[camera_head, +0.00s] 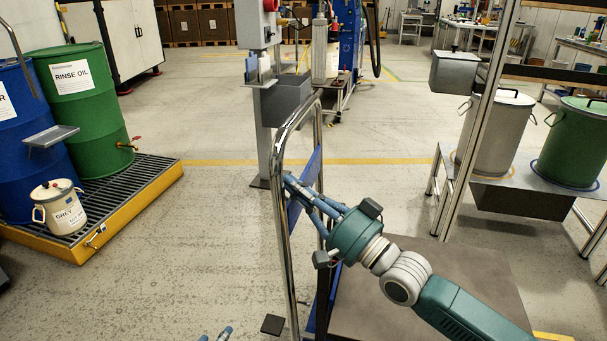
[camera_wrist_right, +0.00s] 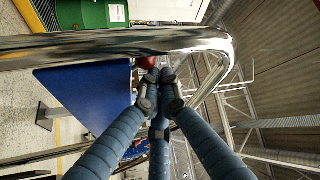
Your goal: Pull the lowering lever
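A small red part (camera_wrist_right: 147,62) shows just beyond my right fingertips in the right wrist view, beside a blue panel (camera_wrist_right: 85,95). It may be the lever's knob; no lever shows clearly in the head view. My right gripper (camera_head: 290,182) is at the chrome push handle (camera_head: 279,150) of a blue-framed cart. In the wrist view my right fingers (camera_wrist_right: 160,80) converge with their tips close together. Whether they grip the red part is unclear. Only the fingertips of my left gripper (camera_head: 215,335) show at the bottom edge of the head view.
Drums and a white can (camera_head: 63,208) stand on a yellow-edged grating at left. A grey post (camera_head: 262,110) with a box is behind the handle. Steel and green pots (camera_head: 575,145) stand on a bench at right.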

